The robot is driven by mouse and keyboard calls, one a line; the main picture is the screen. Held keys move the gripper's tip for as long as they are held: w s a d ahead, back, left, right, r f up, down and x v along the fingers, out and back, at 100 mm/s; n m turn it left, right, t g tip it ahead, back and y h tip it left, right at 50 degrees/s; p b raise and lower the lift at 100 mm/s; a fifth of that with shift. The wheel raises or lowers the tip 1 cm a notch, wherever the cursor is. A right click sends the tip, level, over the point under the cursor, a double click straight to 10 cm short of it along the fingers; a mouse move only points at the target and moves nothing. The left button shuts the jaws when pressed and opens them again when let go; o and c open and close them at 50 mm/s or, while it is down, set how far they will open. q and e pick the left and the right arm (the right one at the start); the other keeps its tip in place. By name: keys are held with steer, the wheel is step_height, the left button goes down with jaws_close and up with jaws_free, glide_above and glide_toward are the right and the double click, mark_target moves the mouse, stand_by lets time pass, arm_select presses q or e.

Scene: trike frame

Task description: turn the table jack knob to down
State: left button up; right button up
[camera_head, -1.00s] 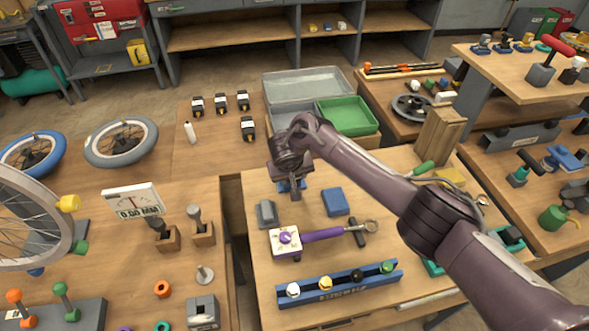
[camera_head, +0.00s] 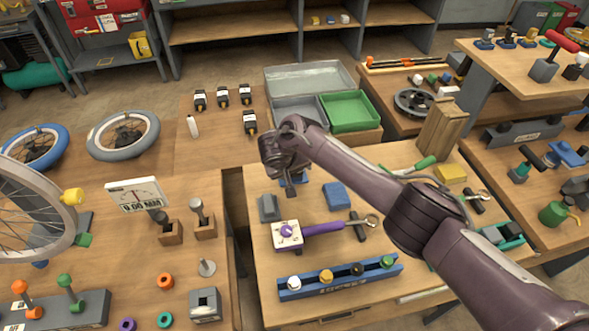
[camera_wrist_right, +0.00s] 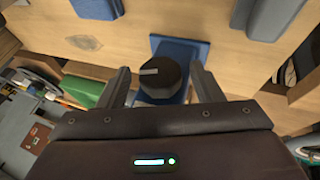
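In the right wrist view a round dark knob (camera_wrist_right: 160,78) with a pale pointer line stands on a blue base (camera_wrist_right: 180,48). The pointer line points to the left in that view. My right gripper (camera_wrist_right: 162,88) is open, with one finger on each side of the knob and visible gaps between. In the head view my right gripper (camera_head: 289,178) points down over the back left of the middle bench, and hides most of the knob and its base. My left gripper is not in view.
A grey block (camera_head: 268,208) and a blue block (camera_head: 335,196) stand close to the right gripper. In front are a purple-handled tool (camera_head: 323,228) and a blue rack (camera_head: 338,278) with several coloured knobs. Grey and green bins (camera_head: 348,111) stand behind.

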steer(key=p+v, duration=0.1)
steer(key=v, duration=0.6)
steer(key=shift+s+a+r, duration=0.1)
steer(key=shift+s+r, duration=0.1)
steer(key=shift+r, duration=0.15)
